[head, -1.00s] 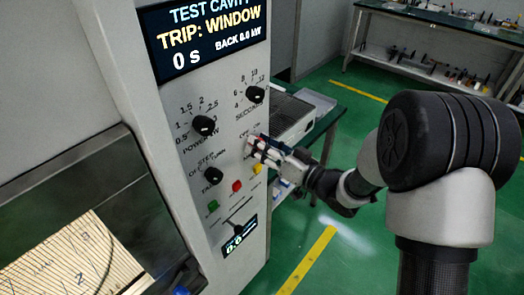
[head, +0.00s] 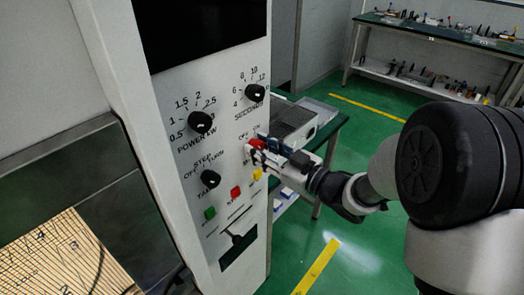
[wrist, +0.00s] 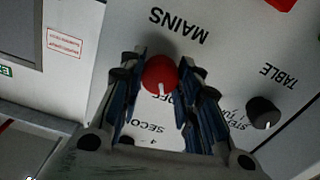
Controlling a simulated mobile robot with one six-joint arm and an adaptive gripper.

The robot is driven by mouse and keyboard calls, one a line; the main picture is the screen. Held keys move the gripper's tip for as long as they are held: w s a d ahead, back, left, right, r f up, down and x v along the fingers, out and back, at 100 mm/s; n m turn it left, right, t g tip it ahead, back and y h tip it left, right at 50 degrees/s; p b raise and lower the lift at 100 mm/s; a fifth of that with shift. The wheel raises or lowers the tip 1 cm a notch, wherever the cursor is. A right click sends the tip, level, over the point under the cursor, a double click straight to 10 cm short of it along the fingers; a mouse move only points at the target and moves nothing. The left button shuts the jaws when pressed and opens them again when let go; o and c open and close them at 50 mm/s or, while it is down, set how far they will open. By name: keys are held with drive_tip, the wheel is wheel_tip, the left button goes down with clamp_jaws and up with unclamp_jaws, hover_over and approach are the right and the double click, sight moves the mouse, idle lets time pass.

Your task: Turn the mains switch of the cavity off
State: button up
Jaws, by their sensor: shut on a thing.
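The red mains switch (wrist: 159,74) is a round knob with a white pointer mark, beside the letters MAINS on the panel. My gripper (wrist: 163,62) has its two blue-padded fingers on either side of this knob, shut on it. In the wrist view, which is upside down, the white mark points toward the partly hidden OFF lettering. In the head view the red knob (head: 257,144) shows at my gripper's fingertips (head: 254,151), on the right part of the panel. The cavity's display (head: 205,30) at the top of the panel is dark.
The power knob (head: 200,121), seconds knob (head: 255,93) and table knob (head: 210,179) are close by. Green (head: 210,213), red (head: 236,191) and yellow (head: 257,174) buttons sit below. A bench with a grey device (head: 290,125) stands behind my gripper. Open green floor lies to the right.

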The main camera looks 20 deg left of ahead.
idle(0.4)
drive_tip(key=o, duration=1.1)
drive_tip(key=shift+c, duration=0.2)
drive_tip(key=v, duration=1.2)
